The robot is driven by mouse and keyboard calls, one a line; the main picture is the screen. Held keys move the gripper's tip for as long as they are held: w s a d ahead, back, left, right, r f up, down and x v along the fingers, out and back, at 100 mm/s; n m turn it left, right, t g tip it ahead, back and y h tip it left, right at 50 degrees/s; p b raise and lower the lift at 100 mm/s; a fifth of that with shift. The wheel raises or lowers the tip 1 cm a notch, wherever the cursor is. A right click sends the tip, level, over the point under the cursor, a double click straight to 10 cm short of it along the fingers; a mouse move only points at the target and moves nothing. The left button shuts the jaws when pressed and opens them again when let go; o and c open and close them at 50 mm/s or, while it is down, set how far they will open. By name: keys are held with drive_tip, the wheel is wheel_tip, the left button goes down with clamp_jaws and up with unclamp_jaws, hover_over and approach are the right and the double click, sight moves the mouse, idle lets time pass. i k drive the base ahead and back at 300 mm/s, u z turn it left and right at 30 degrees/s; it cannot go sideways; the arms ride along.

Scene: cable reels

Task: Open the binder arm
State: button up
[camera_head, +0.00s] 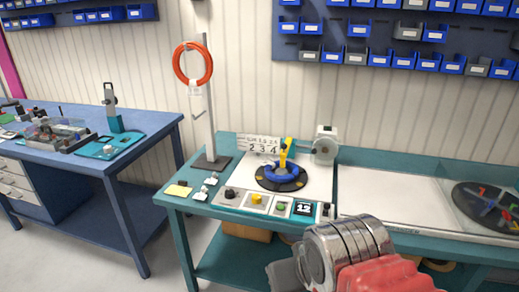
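A yellow upright arm (284,152) stands at the black round turntable (262,182) on the teal bench; it may be the binder arm. A blue ring-shaped coil (282,174) lies on the turntable around the foot of the yellow arm. I cannot tell from this distance whether the arm is latched. Part of my own arm, with silver rings and a red ribbed section, shows at the bottom right, in front of the bench edge and apart from the turntable. My gripper's fingertips do not show.
A control strip with a yellow button (257,198) and a small display (303,208) runs along the bench front. A stand (209,110) holding a red coil (193,63) rises left of the turntable. A black disc (487,207) sits at the right. The white panel between is clear.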

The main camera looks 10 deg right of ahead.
sight(284, 147)
drive_tip(key=u, duration=0.35)
drive_tip(key=k, duration=0.55)
drive_tip(key=u, duration=0.8)
drive_tip(key=k, duration=0.5)
drive_tip(key=u, duration=0.15)
drive_tip(key=i, duration=0.7)
drive_tip(key=z, duration=0.55)
drive_tip(key=i, duration=0.9)
drive_tip(key=z, duration=0.5)
drive_tip(key=i, duration=0.65)
drive_tip(key=z, duration=0.1)
